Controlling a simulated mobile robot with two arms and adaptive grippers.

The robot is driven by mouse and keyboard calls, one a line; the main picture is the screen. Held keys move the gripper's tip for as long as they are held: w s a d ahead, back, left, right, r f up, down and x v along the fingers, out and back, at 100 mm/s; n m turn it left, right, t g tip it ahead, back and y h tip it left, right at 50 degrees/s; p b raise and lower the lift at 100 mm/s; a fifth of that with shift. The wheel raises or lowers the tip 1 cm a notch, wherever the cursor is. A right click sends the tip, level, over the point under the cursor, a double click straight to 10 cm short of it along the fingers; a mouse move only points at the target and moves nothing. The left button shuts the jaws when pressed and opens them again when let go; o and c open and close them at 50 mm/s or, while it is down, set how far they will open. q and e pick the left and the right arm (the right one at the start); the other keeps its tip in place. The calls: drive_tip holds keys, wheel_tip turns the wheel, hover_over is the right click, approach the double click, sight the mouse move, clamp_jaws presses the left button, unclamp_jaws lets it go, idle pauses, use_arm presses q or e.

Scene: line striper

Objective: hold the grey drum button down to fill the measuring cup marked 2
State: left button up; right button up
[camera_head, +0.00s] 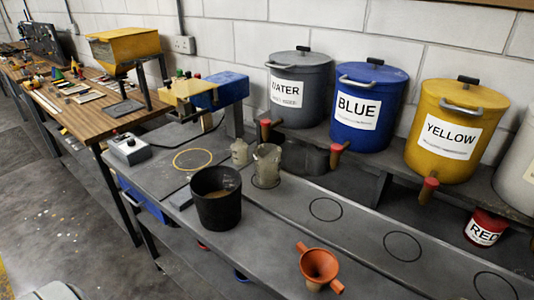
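The grey drum (312,92), labelled WATER, stands on the raised shelf at the back. Its tap (265,132) points toward me and has a red button (265,122) on top. A translucent measuring cup (267,160) stands upright on the bench in front of this tap, on a drawn ring. I cannot read a number on the cup or tell its fill level. A smaller pale container (240,152) stands just left of it. Neither of my grippers shows in the view.
Blue (392,85) and yellow drums (435,105) stand to the right, with red-topped taps. A black bucket (217,205) and an orange funnel (320,263) stand nearer. The bench strip (365,230) with empty rings is clear. A red can (484,229) sits under the shelf.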

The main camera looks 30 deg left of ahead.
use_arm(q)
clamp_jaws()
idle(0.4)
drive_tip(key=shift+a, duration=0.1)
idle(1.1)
